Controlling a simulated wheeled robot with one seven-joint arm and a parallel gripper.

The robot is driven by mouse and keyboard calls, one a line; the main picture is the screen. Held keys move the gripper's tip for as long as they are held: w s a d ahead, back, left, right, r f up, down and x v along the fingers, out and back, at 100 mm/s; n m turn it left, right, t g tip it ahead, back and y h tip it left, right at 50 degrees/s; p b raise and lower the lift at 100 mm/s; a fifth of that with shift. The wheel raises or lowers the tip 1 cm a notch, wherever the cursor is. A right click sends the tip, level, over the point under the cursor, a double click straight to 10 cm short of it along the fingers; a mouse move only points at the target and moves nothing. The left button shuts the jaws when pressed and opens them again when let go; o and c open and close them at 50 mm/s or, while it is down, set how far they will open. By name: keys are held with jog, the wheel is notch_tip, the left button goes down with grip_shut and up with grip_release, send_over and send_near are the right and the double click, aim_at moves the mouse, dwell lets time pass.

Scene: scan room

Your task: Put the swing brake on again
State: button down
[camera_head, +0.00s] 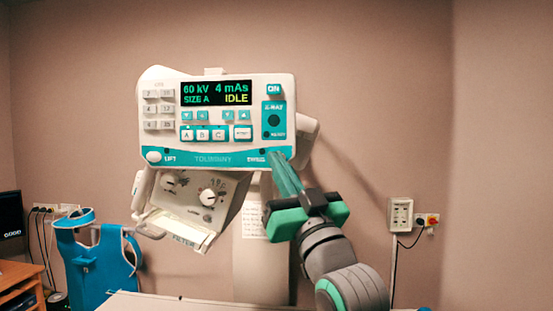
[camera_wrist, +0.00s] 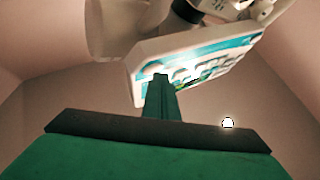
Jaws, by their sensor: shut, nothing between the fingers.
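The X-ray head's control panel (camera_head: 215,146) faces me, with a teal strip along its lower edge. A white knob (camera_head: 153,156) sits at the strip's left end beside the word LIFT. A small label (camera_head: 256,160) near the right end is too small to read surely. My gripper (camera_head: 277,155) is shut and empty, its green fingers pointing up at the strip's right end, just right of that label. The fingers hide whatever control is there, so I cannot make out the swing brake. In the wrist view the closed fingertips (camera_wrist: 160,78) overlap the panel's lower edge (camera_wrist: 140,88); contact is unclear.
The collimator box (camera_head: 200,205) with its dials hangs below the panel. A pale column (camera_head: 260,265) stands behind. A blue apron-like item (camera_head: 95,265) is at lower left, with a wooden desk (camera_head: 20,285) beside it. Wall sockets (camera_head: 400,215) are at right. Open space lies right of the panel.

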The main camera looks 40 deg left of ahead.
jog(key=shift+s+d, duration=0.35)
jog(key=shift+s, duration=0.2)
jog(key=shift+s, duration=0.1)
jog(key=shift+s+d, duration=0.7)
jog(key=shift+s, duration=0.35)
jog(key=shift+s+d, duration=0.65)
jog(key=shift+s, duration=0.35)
